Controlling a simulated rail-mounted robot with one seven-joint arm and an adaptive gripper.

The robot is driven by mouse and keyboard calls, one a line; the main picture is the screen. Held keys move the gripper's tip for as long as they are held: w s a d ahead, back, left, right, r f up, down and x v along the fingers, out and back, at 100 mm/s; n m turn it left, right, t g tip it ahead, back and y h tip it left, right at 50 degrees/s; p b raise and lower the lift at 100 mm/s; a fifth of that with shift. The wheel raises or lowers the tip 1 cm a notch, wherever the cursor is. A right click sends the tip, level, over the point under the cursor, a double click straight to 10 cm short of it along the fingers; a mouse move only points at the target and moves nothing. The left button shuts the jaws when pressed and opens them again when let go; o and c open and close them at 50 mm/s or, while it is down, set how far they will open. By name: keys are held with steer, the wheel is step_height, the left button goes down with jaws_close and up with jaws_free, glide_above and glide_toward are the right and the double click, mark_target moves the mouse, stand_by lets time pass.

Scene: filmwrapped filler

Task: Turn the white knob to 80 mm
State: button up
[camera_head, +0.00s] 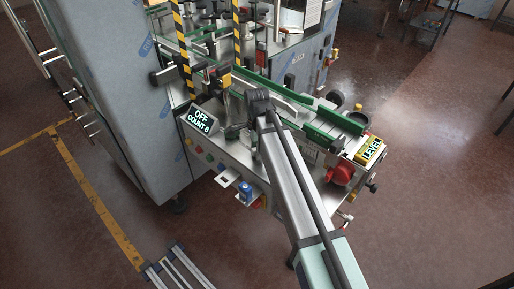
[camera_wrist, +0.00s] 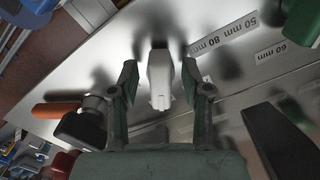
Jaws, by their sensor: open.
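The white knob (camera_wrist: 160,78) shows in the wrist view on a bare metal panel (camera_wrist: 130,35). It is a long, narrow body, and I cannot tell which mark it points to. My gripper (camera_wrist: 160,82) is open, with one green finger on each side of the knob and a gap on both sides. Printed labels stand to the right of the knob: 80 mm (camera_wrist: 210,43), 50 mm (camera_wrist: 239,24) and 60 mm (camera_wrist: 297,48). In the head view my arm reaches over the machine's front, and the knob cannot be made out there.
A black part with an orange handle (camera_wrist: 56,110) lies left of my gripper in the wrist view. A dark bar (camera_wrist: 278,140) is at the lower right. In the head view, an OFF/COUNT 0 display (camera_head: 201,118), a LEVEL sign (camera_head: 371,150) and a red knob (camera_head: 341,174) flank my arm.

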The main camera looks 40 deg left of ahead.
jaws_close()
